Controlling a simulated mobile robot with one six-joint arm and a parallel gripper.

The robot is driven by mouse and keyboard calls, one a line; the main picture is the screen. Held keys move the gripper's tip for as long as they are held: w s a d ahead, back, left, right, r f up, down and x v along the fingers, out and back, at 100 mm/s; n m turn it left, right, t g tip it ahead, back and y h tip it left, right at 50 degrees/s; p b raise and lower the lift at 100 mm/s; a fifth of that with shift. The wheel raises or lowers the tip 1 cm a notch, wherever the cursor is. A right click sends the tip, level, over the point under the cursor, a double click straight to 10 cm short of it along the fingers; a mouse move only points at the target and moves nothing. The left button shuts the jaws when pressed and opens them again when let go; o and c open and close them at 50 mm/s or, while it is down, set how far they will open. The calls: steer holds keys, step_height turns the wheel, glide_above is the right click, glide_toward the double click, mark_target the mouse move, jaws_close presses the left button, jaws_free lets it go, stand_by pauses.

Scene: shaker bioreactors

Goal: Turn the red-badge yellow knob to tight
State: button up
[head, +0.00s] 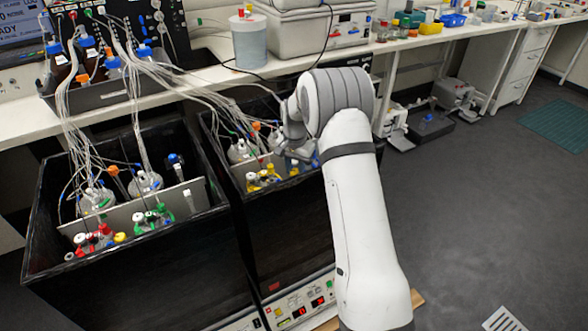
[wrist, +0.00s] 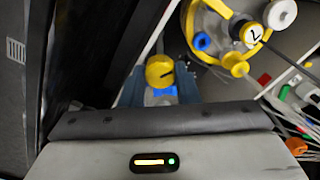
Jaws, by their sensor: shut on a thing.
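A round yellow knob (wrist: 160,71) with a short dark mark on its face sits between the two blue-grey fingers of my gripper (wrist: 161,86) in the wrist view. The fingers are closed on its sides. Something bright blue shows just below the knob, between the fingers. I cannot make out a red badge on this knob. In the head view my gripper (head: 299,151) is down at the right-hand black box, partly covered by my arm, and the held knob cannot be picked out there.
A yellow-topped vessel (wrist: 245,32) with ports and tubes stands close to the right of my gripper in the wrist view. In the head view, yellow caps (head: 254,181) stand left of my gripper. Many thin tubes run from the bench (head: 215,48) into the boxes. The box's dark wall (wrist: 95,55) is close.

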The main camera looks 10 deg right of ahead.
steer(key=shift+m, duration=0.3)
steer(key=o, duration=1)
steer(key=shift+c, duration=0.2)
step_height(320, 180, up, 8)
steer(key=shift+f, duration=0.1)
